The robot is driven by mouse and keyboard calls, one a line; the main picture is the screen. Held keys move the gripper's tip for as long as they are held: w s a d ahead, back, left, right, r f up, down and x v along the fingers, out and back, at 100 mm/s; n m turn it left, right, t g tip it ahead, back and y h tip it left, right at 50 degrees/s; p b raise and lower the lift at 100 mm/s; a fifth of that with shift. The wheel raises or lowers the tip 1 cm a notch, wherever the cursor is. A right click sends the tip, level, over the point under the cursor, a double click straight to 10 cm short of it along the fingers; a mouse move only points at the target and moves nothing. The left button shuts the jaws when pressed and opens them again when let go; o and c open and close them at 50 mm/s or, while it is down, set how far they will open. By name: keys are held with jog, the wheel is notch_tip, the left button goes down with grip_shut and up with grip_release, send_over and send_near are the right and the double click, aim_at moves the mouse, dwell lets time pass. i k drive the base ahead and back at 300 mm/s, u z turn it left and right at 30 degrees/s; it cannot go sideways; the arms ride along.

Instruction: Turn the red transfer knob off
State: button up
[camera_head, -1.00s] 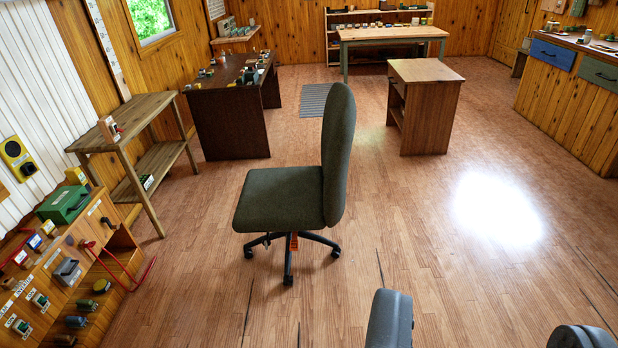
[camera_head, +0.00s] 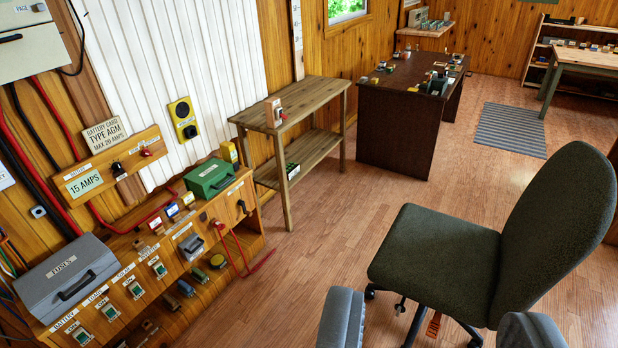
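Several red knobs show in the camera view, and I cannot tell which one is the transfer knob. One red knob (camera_head: 145,153) is on a wooden wall board at the left. Another red knob (camera_head: 218,224) is on the sloped wooden panel (camera_head: 172,243) below, near a red cable. A small red part (camera_head: 279,115) is on an upright wooden block on the slatted bench. The labels near these are too small to read surely.
A green office chair (camera_head: 440,262) stands close in front, at the right. A grey fuse box (camera_head: 68,277) and a green box (camera_head: 209,177) sit on the panel unit. The slatted bench (camera_head: 295,100) and a dark desk (camera_head: 400,115) stand beyond. Floor is clear between panel and chair.

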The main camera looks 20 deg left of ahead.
aim_at(145, 152)
jog(key=u, duration=0.7)
jog(key=i, duration=1.15)
jog(key=u, duration=0.9)
jog(key=i, duration=2.1)
jog(key=u, duration=0.1)
